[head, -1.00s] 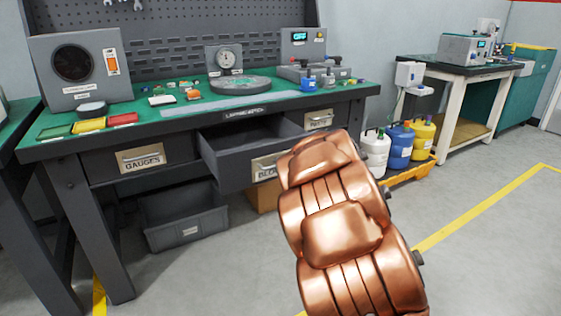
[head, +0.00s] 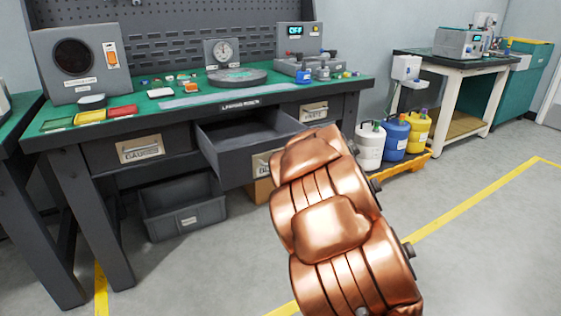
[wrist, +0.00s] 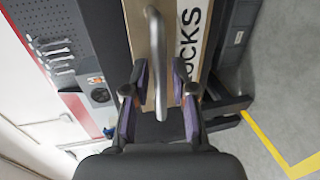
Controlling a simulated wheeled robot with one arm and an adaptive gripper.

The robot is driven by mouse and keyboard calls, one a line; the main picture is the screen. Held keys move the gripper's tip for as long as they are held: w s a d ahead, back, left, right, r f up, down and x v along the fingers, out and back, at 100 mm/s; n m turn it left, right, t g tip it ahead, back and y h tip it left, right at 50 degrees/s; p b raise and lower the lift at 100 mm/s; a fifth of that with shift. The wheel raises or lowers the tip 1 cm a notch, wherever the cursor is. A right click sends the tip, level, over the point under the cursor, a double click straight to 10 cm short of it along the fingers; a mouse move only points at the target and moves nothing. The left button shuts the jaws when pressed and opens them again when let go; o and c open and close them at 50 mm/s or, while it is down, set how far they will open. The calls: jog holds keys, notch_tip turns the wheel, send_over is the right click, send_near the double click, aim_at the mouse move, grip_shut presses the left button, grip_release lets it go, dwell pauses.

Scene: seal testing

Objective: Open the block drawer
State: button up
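The block drawer (head: 232,165) is pulled out from the middle of the workbench in the head view, its grey interior visible and looking empty. My copper arm covers the right part of its front and most of its label. In the wrist view, the drawer's pale label (wrist: 191,45) reads "OCKS", and a metal bar handle (wrist: 156,45) stands beside it. My gripper (wrist: 158,88) is open, with its purple-padded fingers on either side of the handle and gaps visible between. The gripper itself is hidden behind my arm in the head view.
The gauges drawer (head: 138,150) is shut at the left. A grey bin (head: 182,215) sits on the floor under the bench. Several jugs (head: 395,138) stand on a yellow-orange tray at the right. The floor in front is clear, with yellow lines.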

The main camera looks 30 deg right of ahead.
jog(key=shift+o, duration=0.7)
jog(key=shift+d, duration=0.1)
jog(key=shift+s, duration=0.1)
jog(key=v, duration=1.2)
